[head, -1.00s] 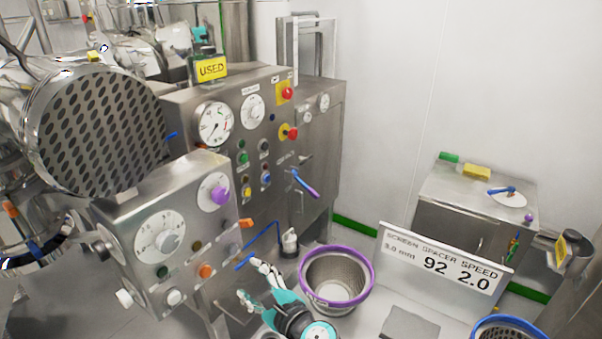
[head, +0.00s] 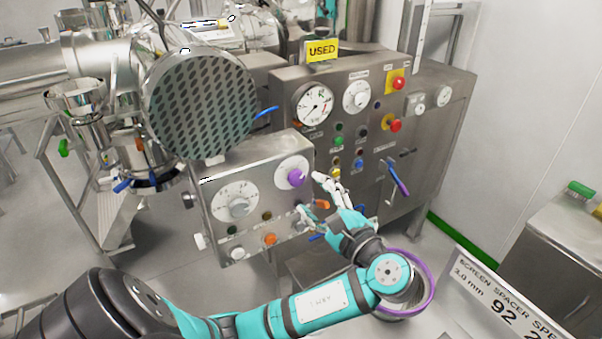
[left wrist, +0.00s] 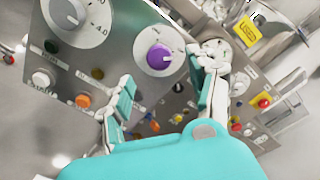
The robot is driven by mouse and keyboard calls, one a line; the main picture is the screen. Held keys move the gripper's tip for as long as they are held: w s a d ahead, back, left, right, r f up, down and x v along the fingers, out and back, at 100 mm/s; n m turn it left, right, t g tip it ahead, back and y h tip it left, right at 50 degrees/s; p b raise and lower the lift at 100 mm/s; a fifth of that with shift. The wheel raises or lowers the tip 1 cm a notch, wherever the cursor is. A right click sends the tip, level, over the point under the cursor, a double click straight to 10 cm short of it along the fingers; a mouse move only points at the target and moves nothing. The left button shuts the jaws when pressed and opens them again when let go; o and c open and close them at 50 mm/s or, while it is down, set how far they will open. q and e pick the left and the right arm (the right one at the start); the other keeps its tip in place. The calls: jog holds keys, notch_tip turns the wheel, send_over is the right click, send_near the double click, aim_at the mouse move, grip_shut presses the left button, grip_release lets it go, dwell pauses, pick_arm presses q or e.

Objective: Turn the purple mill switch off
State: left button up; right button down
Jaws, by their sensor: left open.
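The purple mill switch (head: 296,177) is a round knob on a white dial at the upper right of the smaller steel control box (head: 262,150). In the left wrist view the purple knob (left wrist: 159,56) shows ahead, between and beyond the fingers. My left gripper (head: 312,196) is open and empty, just to the right of and below the knob, apart from it as far as I can tell. Its two fingers also show in the left wrist view (left wrist: 160,100). My right gripper is not in view.
The same box carries a grey dial knob (head: 238,207) and an orange button (head: 270,239). A larger panel (head: 440,125) with gauges and red buttons stands behind. A purple-rimmed basket (head: 432,290) lies below my arm. A sign (head: 490,300) stands at lower right.

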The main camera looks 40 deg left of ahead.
aim_at(298, 181)
pick_arm(q)
jog(key=p+x, duration=0.1)
jog(key=x, duration=0.4)
jog(key=shift+a+r+p, duration=0.1)
jog(key=shift+a+p, duration=0.2)
jog(key=shift+a, duration=0.4)
jog(key=shift+w, duration=0.15)
jog(key=c, duration=1.1)
jog(key=shift+c, duration=0.3)
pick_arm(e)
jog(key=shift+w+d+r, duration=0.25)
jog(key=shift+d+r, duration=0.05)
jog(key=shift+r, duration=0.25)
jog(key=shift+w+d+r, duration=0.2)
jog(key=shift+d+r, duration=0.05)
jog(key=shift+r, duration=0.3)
